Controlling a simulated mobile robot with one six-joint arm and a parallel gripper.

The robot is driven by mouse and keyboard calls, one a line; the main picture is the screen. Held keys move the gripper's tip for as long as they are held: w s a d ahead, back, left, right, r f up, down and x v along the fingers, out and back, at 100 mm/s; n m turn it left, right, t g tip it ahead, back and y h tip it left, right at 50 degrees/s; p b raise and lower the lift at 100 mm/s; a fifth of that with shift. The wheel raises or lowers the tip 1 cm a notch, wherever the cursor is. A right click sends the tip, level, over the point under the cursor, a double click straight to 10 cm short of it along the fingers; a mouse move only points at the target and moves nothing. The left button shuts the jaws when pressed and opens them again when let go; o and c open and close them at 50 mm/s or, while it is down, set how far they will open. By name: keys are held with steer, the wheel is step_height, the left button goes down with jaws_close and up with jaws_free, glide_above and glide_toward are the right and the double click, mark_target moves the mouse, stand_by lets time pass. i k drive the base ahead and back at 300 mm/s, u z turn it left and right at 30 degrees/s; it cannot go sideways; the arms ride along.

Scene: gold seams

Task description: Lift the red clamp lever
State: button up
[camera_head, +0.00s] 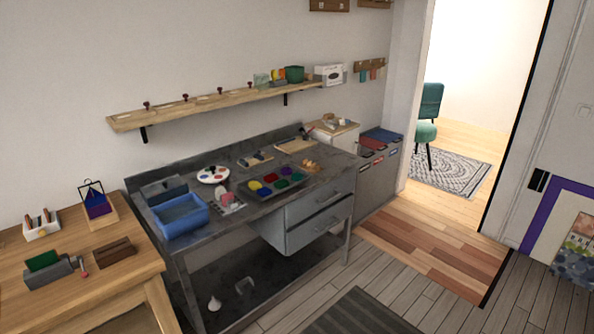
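A small red lever (85,262) shows at the right end of a dark grey clamp (50,272) on the wooden table at the lower left. Its lower end is reddish, near the tabletop. A green block (42,260) sits on or behind the clamp; I cannot tell whether the clamp grips it. My gripper is not in view.
The wooden table (90,300) also holds a brown block (114,250), a white rack (40,224) and a stand with purple cloth (97,205). A grey metal bench (240,225) stands close to its right, with a blue tub (181,216).

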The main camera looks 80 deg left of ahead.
mark_target(84, 273)
steer(key=u, duration=1.45)
steer(key=k, duration=0.15)
steer(key=u, duration=2.65)
steer(key=k, duration=0.9)
steer(key=z, duration=0.2)
steer(key=i, duration=0.9)
steer(key=u, duration=0.05)
